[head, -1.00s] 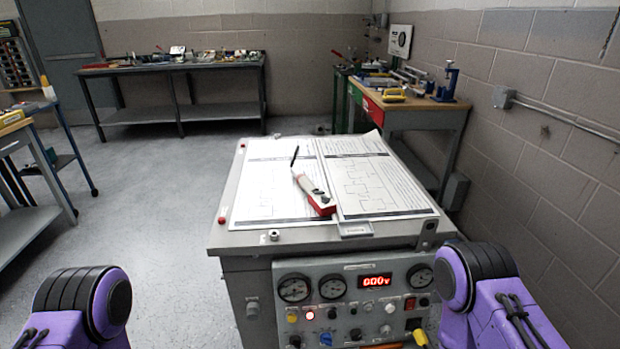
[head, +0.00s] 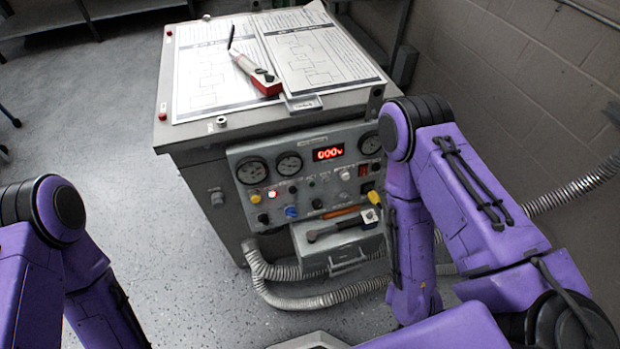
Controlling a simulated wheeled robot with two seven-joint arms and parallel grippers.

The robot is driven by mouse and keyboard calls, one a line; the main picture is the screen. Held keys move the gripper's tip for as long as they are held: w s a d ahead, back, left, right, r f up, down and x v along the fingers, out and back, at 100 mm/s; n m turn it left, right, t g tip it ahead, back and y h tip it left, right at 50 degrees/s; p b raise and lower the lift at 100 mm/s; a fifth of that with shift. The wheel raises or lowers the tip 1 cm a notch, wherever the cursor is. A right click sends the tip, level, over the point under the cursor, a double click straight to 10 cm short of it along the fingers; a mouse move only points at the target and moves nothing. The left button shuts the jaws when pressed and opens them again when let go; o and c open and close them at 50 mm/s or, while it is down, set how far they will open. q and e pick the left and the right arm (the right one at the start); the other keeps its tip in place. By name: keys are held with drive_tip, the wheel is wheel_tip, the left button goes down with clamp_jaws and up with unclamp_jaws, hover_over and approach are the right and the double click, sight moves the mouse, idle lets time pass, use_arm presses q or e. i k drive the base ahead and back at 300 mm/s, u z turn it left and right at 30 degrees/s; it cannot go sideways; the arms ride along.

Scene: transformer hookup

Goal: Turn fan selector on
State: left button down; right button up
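The control panel (head: 305,178) is on the front of a grey cabinet in the head view. It carries round gauges (head: 251,171), a red display (head: 328,153) reading about 000 V, a lit round lamp (head: 272,194), and several knobs and buttons. A blue knob (head: 291,212) sits in the lower row. The labels are too small to read, so I cannot tell which control is the fan selector. My purple arms show at the left and right. Neither gripper is in view. My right arm hides the panel's right edge.
Papers (head: 218,73) and a red-and-grey handheld tool (head: 261,75) lie on the cabinet top (head: 275,113). An open drawer or tray (head: 342,243) juts out below the panel with tools on it. A grey corrugated hose (head: 300,300) curves over the floor. A block wall stands at right.

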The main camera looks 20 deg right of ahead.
sight(262, 218)
drive_tip(key=u, duration=1.4)
drive_tip(key=k, duration=1)
drive_tip(key=z, duration=1.3)
drive_tip(key=i, duration=0.5)
drive_tip(key=z, duration=0.05)
